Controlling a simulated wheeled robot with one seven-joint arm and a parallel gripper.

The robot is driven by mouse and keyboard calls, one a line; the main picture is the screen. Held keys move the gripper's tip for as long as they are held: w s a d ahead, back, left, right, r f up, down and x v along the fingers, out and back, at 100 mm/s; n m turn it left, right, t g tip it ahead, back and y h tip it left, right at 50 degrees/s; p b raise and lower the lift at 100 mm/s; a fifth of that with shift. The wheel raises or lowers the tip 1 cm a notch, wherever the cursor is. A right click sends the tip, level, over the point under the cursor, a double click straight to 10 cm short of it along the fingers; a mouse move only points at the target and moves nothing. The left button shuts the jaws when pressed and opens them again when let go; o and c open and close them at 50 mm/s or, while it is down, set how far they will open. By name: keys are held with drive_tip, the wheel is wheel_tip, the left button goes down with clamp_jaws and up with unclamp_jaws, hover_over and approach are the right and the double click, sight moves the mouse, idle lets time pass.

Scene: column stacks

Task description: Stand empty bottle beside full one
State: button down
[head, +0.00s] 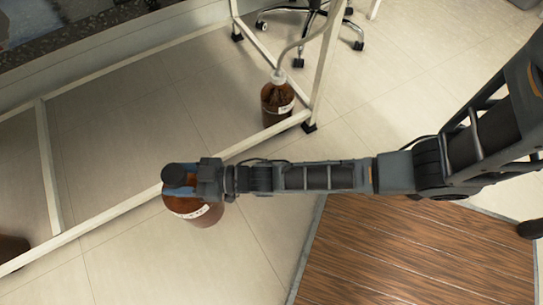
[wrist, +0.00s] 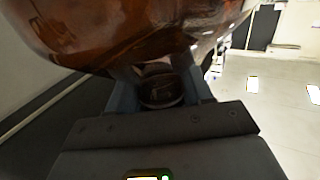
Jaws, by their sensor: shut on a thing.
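My gripper (head: 183,177) is shut on a brown glass bottle (head: 195,208), holding it near its dark cap. The bottle has a white label and hangs in front of the white frame's lower rail. In the wrist view the held bottle (wrist: 110,30) fills the top, with its neck between the fingers. A second brown bottle (head: 277,103) with a pale cap, a tube at its top and a white label stands upright on the floor by the frame's corner leg, up and right of my gripper. I cannot tell how full either bottle is.
A white metal frame (head: 140,198) runs diagonally with a low rail. Another brown object (head: 12,248) is cut off at the left edge. Chair wheels (head: 298,62) stand behind the frame. A wood-patterned surface (head: 415,255) lies at lower right. Floor between the two bottles is bare apart from the rail.

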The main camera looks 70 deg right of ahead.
drive_tip(key=w+d+r+m+h, duration=0.2)
drive_tip(key=w+h, duration=0.1)
drive_tip(key=w, duration=0.3)
drive_tip(key=w+d+r+m+t+h, duration=0.1)
drive_tip(key=w+d+r+m+h, duration=0.1)
drive_tip(key=w, duration=0.4)
drive_tip(key=shift+w+d+r+h, duration=0.15)
drive_tip(key=shift+w+d+h, duration=0.15)
drive_tip(key=shift+h, duration=0.6)
